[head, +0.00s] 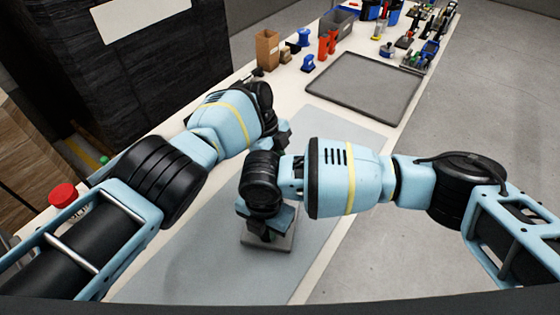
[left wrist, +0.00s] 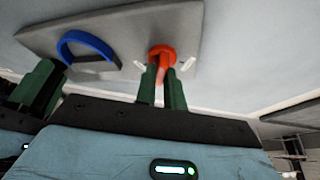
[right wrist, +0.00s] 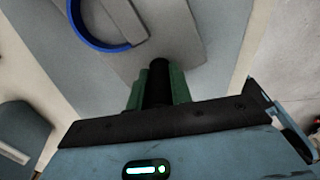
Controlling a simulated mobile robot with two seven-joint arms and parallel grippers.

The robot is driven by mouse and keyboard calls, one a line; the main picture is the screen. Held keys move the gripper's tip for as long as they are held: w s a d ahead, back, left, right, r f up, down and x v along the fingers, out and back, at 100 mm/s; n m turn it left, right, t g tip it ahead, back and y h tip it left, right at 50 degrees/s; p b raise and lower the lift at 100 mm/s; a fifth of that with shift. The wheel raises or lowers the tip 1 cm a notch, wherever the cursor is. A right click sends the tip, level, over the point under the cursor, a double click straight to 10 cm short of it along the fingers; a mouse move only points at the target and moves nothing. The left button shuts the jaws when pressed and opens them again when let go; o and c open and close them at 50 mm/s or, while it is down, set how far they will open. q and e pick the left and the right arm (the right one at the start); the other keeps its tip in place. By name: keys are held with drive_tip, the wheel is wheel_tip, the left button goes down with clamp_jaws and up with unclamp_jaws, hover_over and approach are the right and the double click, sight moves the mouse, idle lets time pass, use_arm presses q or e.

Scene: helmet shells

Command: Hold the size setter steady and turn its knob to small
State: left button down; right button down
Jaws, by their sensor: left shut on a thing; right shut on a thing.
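The size setter is a flat grey plate (head: 284,243) on the mat, mostly hidden by my right arm in the head view. In the left wrist view the plate (left wrist: 115,25) bears a blue arc (left wrist: 88,40) and an orange knob (left wrist: 161,54), with short white marks beside the knob. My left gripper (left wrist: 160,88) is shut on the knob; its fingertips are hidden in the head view. My right gripper (right wrist: 158,88) is shut on a dark post (right wrist: 158,70) by the plate, near the blue arc. In the head view the right gripper (head: 264,230) points down over the plate's near end.
A grey mat (head: 190,260) covers the near table. Further along are an empty dark tray (head: 365,88), a brown box (head: 268,50), red bottles (head: 327,46), a grey bin (head: 338,24) and several small tools. My two arms are close together over the setter.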

use_arm(q)
drive_tip(key=shift+d+r, duration=0.1)
drive_tip(key=shift+r, duration=0.05)
drive_tip(key=c, duration=1.5)
unclamp_jaws()
drive_tip(key=v, duration=1.2)
drive_tip(key=shift+s, duration=0.1)
drive_tip(key=shift+o, duration=0.2)
